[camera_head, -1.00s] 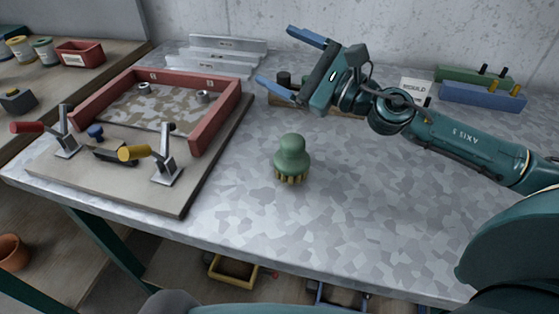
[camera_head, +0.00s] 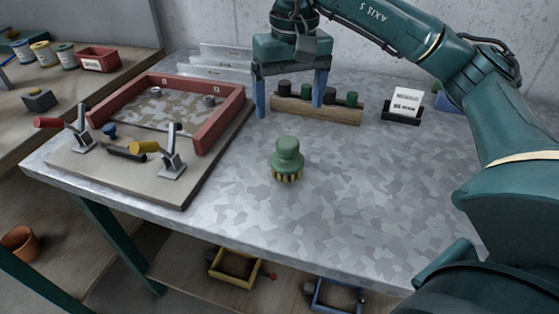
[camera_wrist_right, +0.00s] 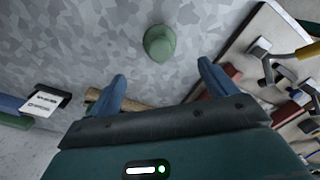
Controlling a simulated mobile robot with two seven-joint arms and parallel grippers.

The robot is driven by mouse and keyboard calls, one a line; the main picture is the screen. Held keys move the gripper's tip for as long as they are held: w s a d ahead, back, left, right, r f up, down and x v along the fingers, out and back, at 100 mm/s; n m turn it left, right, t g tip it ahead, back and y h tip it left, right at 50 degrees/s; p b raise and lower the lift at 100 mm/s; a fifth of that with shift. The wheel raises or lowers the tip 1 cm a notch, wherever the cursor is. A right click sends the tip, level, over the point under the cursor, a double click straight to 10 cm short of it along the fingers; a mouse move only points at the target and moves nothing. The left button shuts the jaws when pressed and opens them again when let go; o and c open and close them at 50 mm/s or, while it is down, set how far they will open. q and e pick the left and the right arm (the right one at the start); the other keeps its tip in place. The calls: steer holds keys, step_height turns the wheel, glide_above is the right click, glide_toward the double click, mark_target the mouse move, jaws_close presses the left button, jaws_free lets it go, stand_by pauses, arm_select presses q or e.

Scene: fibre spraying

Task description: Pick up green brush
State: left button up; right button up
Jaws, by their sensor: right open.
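The green brush (camera_head: 287,156) stands upright on the metal table, its tan bristles down and its rounded green knob up. In the right wrist view the brush (camera_wrist_right: 160,43) shows from above, beyond the fingertips. My right gripper (camera_head: 290,110) points down behind the brush, near the wooden block at the back. Its two blue fingers are apart with nothing between them, and it is clear of the brush. The fingers (camera_wrist_right: 160,80) also show in the right wrist view. My left gripper is not seen.
A board with a red frame (camera_head: 215,125) and toggle clamps (camera_head: 172,155) lies left of the brush. A wooden block (camera_head: 335,112) with dark and green pegs stands at the back. A card holder (camera_head: 402,108) is right of it. The table right of the brush is clear.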

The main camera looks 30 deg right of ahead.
mark_target(291, 140)
steer(key=shift+d+f, duration=0.2)
steer(key=shift+f, duration=0.05)
step_height(291, 140, down, 7)
steer(key=shift+r, duration=0.1)
steer(key=shift+w+a+f, duration=0.1)
steer(key=shift+a+f, duration=0.05)
steer(key=shift+f, duration=1.3)
steer(key=shift+a+f, duration=0.15)
steer(key=shift+f, duration=1.25)
steer(key=shift+c, duration=0.5)
steer(key=c, duration=1)
steer(key=shift+r, duration=0.1)
